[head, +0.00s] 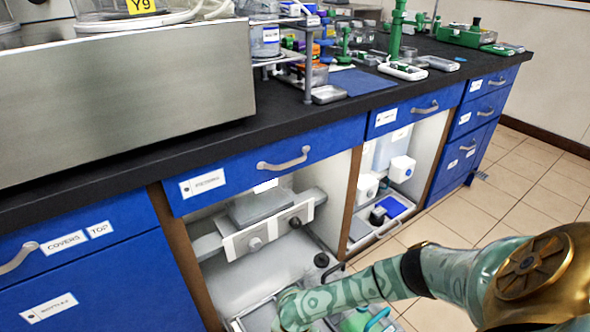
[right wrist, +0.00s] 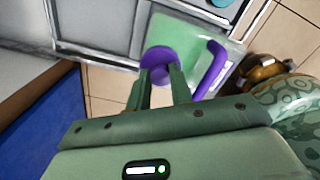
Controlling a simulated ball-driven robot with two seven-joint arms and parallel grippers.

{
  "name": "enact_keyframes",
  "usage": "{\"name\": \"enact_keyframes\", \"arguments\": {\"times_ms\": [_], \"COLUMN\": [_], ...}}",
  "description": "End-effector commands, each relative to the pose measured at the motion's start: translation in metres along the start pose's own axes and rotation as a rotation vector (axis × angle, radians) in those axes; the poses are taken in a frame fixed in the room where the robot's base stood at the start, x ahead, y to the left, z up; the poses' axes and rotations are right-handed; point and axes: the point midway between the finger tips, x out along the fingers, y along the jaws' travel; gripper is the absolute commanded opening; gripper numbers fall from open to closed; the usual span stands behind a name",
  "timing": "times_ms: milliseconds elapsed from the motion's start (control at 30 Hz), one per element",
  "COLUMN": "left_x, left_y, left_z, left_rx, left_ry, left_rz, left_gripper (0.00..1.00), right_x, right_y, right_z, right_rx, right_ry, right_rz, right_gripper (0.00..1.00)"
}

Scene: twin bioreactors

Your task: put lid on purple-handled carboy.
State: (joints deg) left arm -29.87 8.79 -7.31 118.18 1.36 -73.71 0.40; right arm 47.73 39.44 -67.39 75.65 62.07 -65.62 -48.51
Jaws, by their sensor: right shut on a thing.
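The purple-handled carboy is a pale green container (right wrist: 184,42) with a purple handle (right wrist: 211,70), at the upper middle of the right wrist view. My right gripper (right wrist: 161,80) is shut on a round purple lid (right wrist: 158,60). The lid overlaps the carboy's left part in that view, to the left of the handle. I cannot tell whether it rests on the neck or hangs above it. In the head view my right arm reaches down to the bottom edge, and its fingers and the lid are hidden. My left gripper is not in view.
A teal handle (head: 378,318) shows beside green material at the head view's bottom edge. An open cabinet bay holds a grey machine (head: 262,222) and a pull-out tray (head: 262,310). Blue drawers (head: 265,165) and a black worktop (head: 290,122) stand above. Tiled floor (head: 500,190) is clear at right.

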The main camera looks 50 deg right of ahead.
Motion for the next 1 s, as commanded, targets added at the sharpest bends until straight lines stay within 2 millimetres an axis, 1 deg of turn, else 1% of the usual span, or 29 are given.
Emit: {"name": "enact_keyframes", "arguments": {"times_ms": [333, 367, 400, 433, 633, 667, 700, 733, 1000], "left_x": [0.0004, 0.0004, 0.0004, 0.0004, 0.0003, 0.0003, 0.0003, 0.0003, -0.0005], "left_y": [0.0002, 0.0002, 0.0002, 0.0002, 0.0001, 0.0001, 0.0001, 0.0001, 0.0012], "left_z": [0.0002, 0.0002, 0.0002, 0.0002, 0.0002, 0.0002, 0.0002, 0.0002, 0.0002], "left_rx": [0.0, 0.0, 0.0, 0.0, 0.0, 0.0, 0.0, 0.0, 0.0], "left_ry": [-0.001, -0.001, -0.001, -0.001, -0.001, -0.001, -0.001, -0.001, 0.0], "left_rz": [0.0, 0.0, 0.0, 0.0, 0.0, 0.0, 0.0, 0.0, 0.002], "left_gripper": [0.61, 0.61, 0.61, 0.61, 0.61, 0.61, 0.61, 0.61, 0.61], "right_x": [0.0013, 0.0013, 0.0013, 0.0013, 0.0013, 0.0013, 0.0013, 0.0013, 0.0005], "right_y": [0.0001, 0.0001, 0.0001, 0.0001, 0.0, 0.0, 0.0, 0.0, 0.0001], "right_z": [-0.0003, -0.0003, -0.0003, -0.0003, -0.0002, -0.0002, -0.0002, -0.0002, -0.0002], "right_rx": [-0.001, -0.001, -0.001, -0.001, 0.0, 0.0, 0.0, 0.0, 0.0], "right_ry": [0.0, 0.0, 0.0, 0.0, 0.0, 0.0, 0.0, 0.0, 0.0], "right_rz": [0.0, 0.0, 0.0, 0.0, 0.0, 0.0, 0.0, 0.0, 0.001], "right_gripper": [0.0, 0.3, 0.41, 0.47, 0.47, 0.55, 0.66, 0.69, 0.69]}}
